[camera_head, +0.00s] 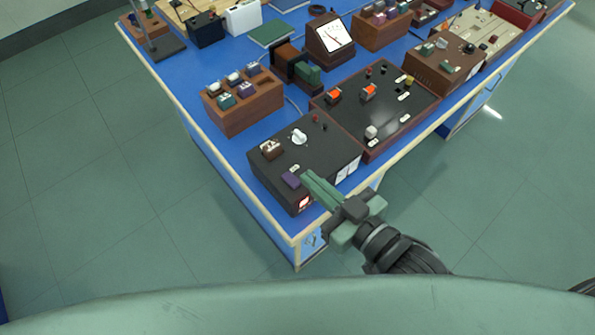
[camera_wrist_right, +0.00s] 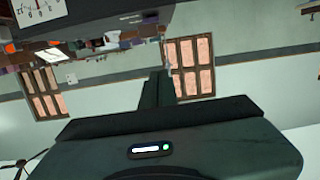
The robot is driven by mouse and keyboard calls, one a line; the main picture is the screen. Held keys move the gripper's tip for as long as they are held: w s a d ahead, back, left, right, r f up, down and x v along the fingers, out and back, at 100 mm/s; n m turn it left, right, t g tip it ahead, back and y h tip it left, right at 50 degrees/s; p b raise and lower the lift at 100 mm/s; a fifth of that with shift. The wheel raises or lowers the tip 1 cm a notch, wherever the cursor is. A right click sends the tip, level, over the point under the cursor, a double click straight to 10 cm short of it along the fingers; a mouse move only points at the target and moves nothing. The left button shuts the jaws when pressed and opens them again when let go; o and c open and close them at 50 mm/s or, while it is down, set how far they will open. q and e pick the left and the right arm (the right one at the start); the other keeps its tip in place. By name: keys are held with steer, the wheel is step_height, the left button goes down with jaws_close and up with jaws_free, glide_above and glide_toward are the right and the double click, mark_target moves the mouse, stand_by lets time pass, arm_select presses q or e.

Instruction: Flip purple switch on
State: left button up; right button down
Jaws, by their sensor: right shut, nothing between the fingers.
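The purple switch (camera_head: 291,179) is a small block on the top of a black box (camera_head: 325,152), near its front left corner. A red lit patch (camera_head: 305,203) shows on the box's front face below it. My right gripper (camera_head: 308,176) is shut and empty, with its green fingertips just right of the purple switch. I cannot tell whether they touch it. In the right wrist view the closed fingers (camera_wrist_right: 158,90) point up toward a dark shape at the top; the purple switch cannot be made out there. My left gripper is not in view.
The black box also carries a white knob (camera_head: 299,137) and a brown switch (camera_head: 271,148). A larger black panel (camera_head: 385,100) stands behind it to the right, and a wooden block with several plugs (camera_head: 243,112) to the left. The blue bench (camera_head: 205,145) has bare surface along its left edge.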

steer(key=shift+s+d+r, duration=0.35)
steer(key=shift+s+d, duration=0.15)
steer(key=shift+s, duration=0.15)
steer(key=shift+s+d+r, duration=0.35)
steer(key=shift+s+d, duration=0.1)
steer(key=shift+s, duration=0.2)
